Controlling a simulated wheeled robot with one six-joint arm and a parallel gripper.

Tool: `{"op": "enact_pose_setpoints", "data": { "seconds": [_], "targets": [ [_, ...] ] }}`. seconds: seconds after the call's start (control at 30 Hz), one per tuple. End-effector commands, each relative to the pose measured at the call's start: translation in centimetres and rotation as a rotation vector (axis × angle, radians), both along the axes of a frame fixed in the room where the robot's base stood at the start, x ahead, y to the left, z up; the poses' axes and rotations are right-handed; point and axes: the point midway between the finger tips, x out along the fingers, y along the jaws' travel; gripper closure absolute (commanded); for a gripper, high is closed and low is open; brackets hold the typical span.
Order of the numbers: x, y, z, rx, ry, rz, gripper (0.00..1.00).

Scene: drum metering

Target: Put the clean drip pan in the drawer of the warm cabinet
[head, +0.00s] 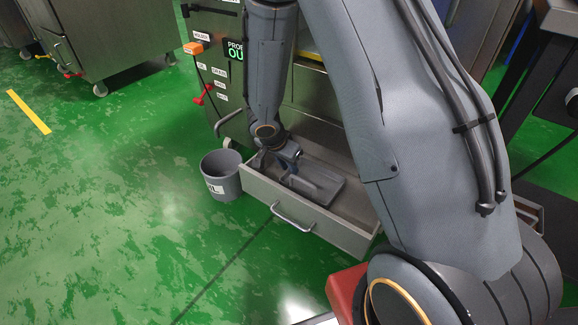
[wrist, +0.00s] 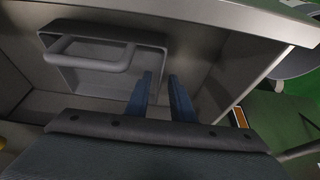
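The grey drip pan (head: 322,184) lies in the pulled-out drawer (head: 340,232) of the metal cabinet (head: 228,28). In the wrist view the pan (wrist: 112,83) shows its raised walls and a bar handle (wrist: 84,49) inside the drawer. My gripper (head: 288,163) is low over the drawer at the pan's left end. Whether a finger touches the pan I cannot tell. My arm hides part of the cabinet and the drawer's right side.
The drawer front has a bar handle (head: 291,218). A grey bucket (head: 221,176) stands on the floor left of the drawer. A red object (head: 346,292) is close in front, beside my arm. The green floor at the left is open, with another steel cabinet (head: 118,36) behind.

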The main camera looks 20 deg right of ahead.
Motion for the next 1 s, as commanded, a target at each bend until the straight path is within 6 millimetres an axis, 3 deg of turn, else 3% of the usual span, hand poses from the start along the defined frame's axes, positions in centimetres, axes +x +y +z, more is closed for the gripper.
{"op": "enact_pose_setpoints", "data": {
  "seconds": [0.2,0.4,0.87,1.0],
  "targets": [
    [-1.0,1.6,4.9,0.001,-0.005,0.002,0.78],
    [-1.8,2.8,8.3,0.000,-0.004,0.002,0.78],
    [-2.6,4.0,11.3,-0.004,0.003,0.024,0.78],
    [-4.2,6.1,14.6,-0.022,0.036,0.138,0.78]
  ]
}}
